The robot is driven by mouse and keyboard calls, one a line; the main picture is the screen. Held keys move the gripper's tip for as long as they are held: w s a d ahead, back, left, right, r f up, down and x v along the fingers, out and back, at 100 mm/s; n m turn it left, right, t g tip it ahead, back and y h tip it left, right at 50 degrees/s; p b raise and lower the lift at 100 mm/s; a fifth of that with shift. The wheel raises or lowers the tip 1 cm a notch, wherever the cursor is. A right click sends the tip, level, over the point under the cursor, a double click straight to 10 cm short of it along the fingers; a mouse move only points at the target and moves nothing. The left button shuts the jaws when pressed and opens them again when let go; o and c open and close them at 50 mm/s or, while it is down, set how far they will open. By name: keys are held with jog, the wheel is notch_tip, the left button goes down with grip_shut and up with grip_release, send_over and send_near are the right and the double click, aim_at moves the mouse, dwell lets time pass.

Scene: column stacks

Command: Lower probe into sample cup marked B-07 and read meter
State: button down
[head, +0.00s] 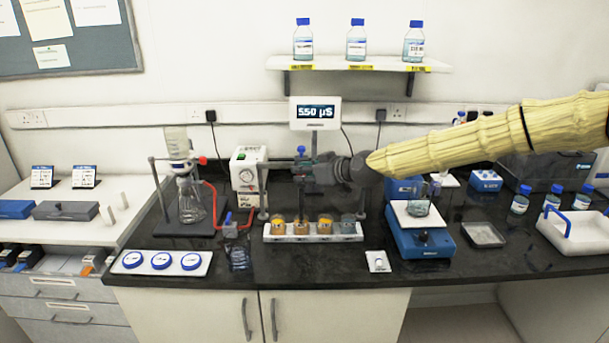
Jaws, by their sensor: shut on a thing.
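My gripper (301,172) reaches in from the right above the sample rack. It is shut on the probe (301,150), whose blue top shows above the fingers. The probe's lower part is thin and dark; whether its tip is inside a cup or above it I cannot tell. The white rack (270,238) holds several cups in a row. An orange cup (301,227) stands below the probe, another orange cup (325,224) is right of it, and a clear bluish one (348,223) is at the right end. Cup markings are too small to read. The meter (315,112) shows about 550 µS.
A filter flask (190,205) on a stand and a white pump box (249,170) are left of the rack. A blue stirrer or balance (421,238) with a beaker stands right. A shelf (440,66) with bottles is above.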

notch_tip(320, 180, up, 6)
jog(key=shift+w+f, duration=0.1)
jog(key=shift+f, duration=0.05)
dwell(0.3)
jog(key=c, duration=1.5)
grip_release()
jog(key=shift+c, duration=0.2)
jog(key=shift+d, duration=0.1)
jog(key=v, duration=1.2)
